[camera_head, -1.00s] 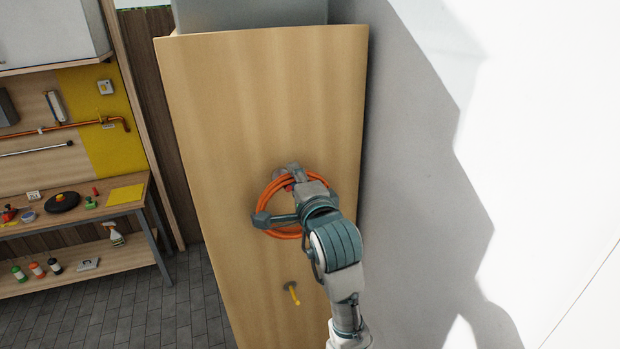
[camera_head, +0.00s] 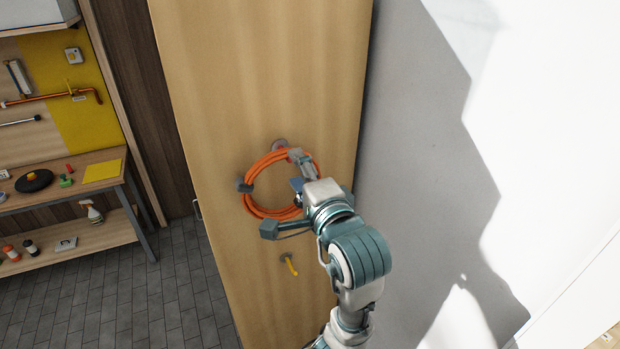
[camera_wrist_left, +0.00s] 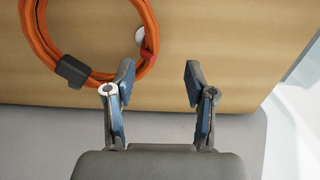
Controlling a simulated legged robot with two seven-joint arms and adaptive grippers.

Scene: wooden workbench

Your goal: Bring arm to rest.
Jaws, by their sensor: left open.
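My left gripper (camera_head: 284,192) is open, with its two fingers spread and nothing between them. An orange coil (camera_head: 258,208) of hose or cable hangs against a tall wooden panel, below a round peg (camera_head: 280,145). A dark clip (camera_head: 245,186) wraps the coil's left side. In the head view my gripper overlaps the coil's lower right part. In the left wrist view the coil (camera_wrist_left: 36,42) lies at upper left, past the open fingers (camera_wrist_left: 158,76). One finger's tip is close to its edge; I cannot tell whether they touch. My right gripper is not in view.
The wooden panel (camera_head: 265,80) stands beside a pale wall (camera_head: 420,150) on the right. At left is a workbench (camera_head: 60,185) with tools and a lower shelf. The tiled floor (camera_head: 180,280) between is clear.

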